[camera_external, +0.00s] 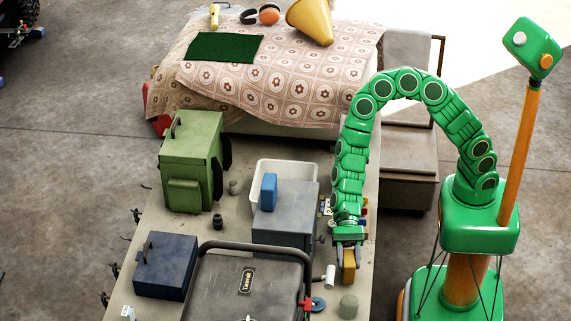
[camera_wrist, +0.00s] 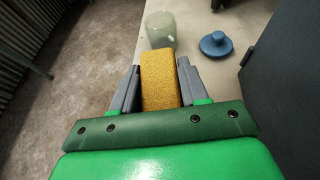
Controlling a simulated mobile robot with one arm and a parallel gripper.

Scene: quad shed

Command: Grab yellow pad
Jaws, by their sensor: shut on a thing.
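The yellow pad (camera_external: 349,264) is a small block between the fingers of my gripper (camera_external: 348,248) at the right edge of the worktable. In the wrist view the yellow pad (camera_wrist: 159,79) shows a rough, grainy face. The two grey fingers of my gripper (camera_wrist: 157,88) stand on either side of it and are shut on it. Whether the pad still touches the tabletop, I cannot tell.
A translucent cup (camera_external: 348,307) and a blue knobbed lid (camera_external: 318,304) are close by; a white cylinder (camera_external: 330,275) is just left. A black case (camera_external: 245,290), a grey box (camera_external: 285,220) and a green box (camera_external: 190,160) fill the table (camera_external: 140,290). Floor lies beyond its right edge.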

